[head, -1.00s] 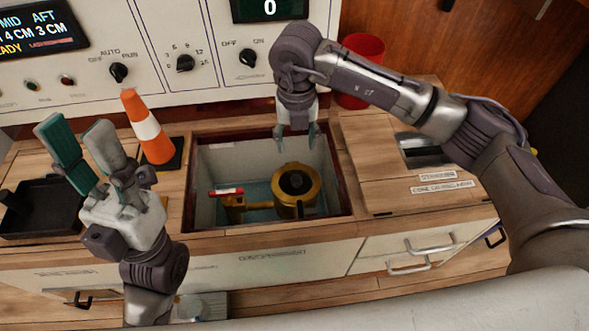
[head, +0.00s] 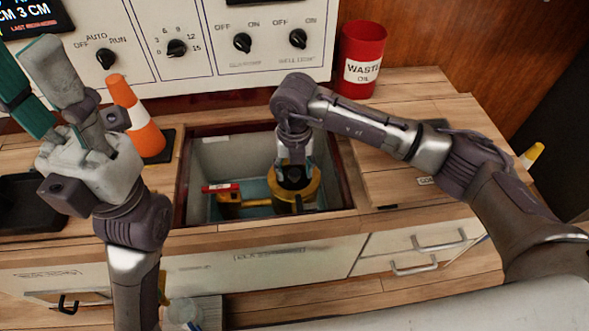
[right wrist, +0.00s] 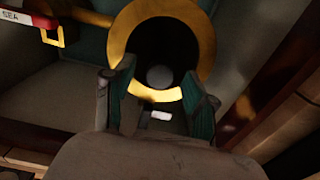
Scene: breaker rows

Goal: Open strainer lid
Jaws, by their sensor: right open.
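The brass strainer (head: 306,196) with a dark round lid (head: 292,179) stands in the open recess in the wooden counter. In the right wrist view the strainer's yellow ring (right wrist: 134,52) surrounds the dark lid (right wrist: 165,42), which has a grey knob (right wrist: 159,76). My right gripper (head: 293,164) points down into the recess over the lid. In the right wrist view its fingers (right wrist: 158,84) are open on either side of the knob; I cannot tell whether they touch it. My left gripper (head: 32,72) is raised at the left, its fingers apart and empty.
A red valve handle (head: 221,188) sits left of the strainer on a yellow pipe. The recess rim (head: 349,196) surrounds them closely. An orange cone (head: 136,116) stands behind left, a red waste oil bin (head: 362,60) behind right. A control panel (head: 210,45) rises behind.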

